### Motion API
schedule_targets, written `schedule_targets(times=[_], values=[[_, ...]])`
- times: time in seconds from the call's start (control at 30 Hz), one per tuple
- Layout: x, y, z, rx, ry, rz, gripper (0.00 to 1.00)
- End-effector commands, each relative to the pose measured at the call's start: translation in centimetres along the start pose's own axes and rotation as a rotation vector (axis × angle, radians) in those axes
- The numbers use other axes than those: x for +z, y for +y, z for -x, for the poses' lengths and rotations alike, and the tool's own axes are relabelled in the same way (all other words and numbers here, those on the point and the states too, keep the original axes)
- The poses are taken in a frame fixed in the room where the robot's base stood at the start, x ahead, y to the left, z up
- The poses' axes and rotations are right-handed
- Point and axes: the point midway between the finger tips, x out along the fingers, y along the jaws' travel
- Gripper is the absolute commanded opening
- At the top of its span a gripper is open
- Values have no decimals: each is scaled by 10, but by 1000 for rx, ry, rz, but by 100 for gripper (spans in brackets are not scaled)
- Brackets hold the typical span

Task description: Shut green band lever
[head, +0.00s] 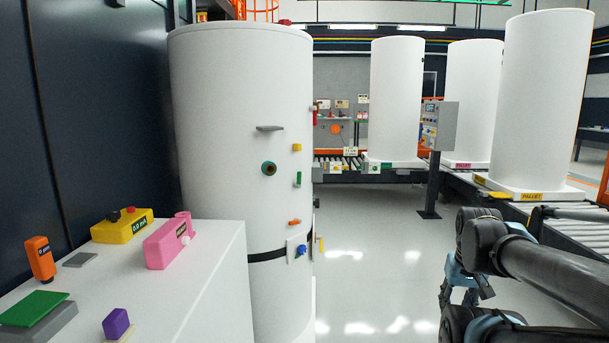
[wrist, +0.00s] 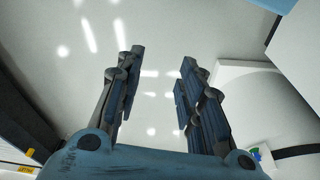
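A tall white tank (head: 225,120) stands left of centre in the head view. A small upright green piece (head: 298,179) sits on its right side, below a yellow block (head: 297,147); I cannot tell whether it is the green band lever. A black band (head: 268,256) circles the tank lower down, beside a white plate with a blue knob (head: 301,251). The wrist view shows the band (wrist: 293,152) at lower right, with a small blue-green part (wrist: 256,153) beside it. My gripper (wrist: 162,60) is open and empty, over floor, apart from the tank.
A white bench (head: 215,265) with a pink block (head: 168,241), a yellow box (head: 122,226) and other small items stands at left. More white tanks (head: 540,100) stand on roller conveyors at right. A grey control box (head: 439,125) stands on a post. Floor between is clear.

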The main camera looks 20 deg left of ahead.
Motion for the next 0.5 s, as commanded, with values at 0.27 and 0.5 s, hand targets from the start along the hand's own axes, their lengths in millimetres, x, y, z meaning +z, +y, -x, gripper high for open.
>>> schedule_targets(times=[0.27,0.5], values=[[-23,-20,22,-70,49,81,35],[-106,-85,67,-259,176,303,35]])
